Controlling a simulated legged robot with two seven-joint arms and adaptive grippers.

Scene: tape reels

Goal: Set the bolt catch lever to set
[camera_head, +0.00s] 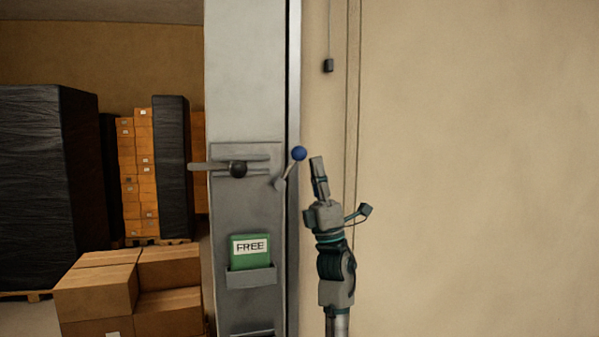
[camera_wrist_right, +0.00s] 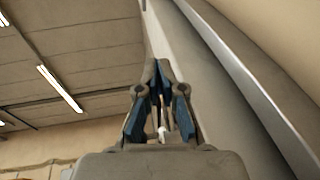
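The bolt catch lever is a short grey arm with a blue ball knob (camera_head: 299,153) at the right edge of the grey post. Its arm slants up and right from a pivot on the post, so the ball is at the upper end. My right gripper (camera_head: 317,160) points upward just right of the blue ball, and a small gap shows between them. In the right wrist view its fingers (camera_wrist_right: 158,68) come together at the tips, with no ball between them. A small pale piece shows low between the fingers; I cannot tell what it is. My left gripper is out of view.
The grey post (camera_head: 245,80) carries a horizontal bar with a dark knob (camera_head: 238,169) and a green card reading FREE (camera_head: 250,250) in a holder. A cord with a small dark box (camera_head: 328,66) hangs on the beige wall. Cartons (camera_head: 98,287) stand lower left.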

